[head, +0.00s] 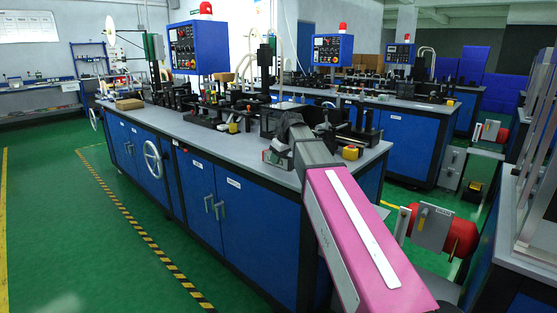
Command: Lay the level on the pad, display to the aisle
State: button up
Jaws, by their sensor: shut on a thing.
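My arm reaches from the lower right over the near bench, and its dark end (287,127) is above the bench top. My gripper is small, dark and partly hidden there. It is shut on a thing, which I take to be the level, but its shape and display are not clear. A small pale grey-green piece (273,157) shows at the left of the arm's end; I cannot tell whether it is part of the level. I cannot make out the pad among the dark fixtures.
The long blue bench (226,183) has a grey top crowded with fixtures. A blue control box (198,47) with a red lamp stands above it. A yellow block (350,153) sits near its right corner. Open green floor (65,235) and a striped line lie left. A red roller (461,238) stands right.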

jog(key=shift+f, duration=0.25)
jog(key=o, duration=1.1)
jog(key=v, duration=1.2)
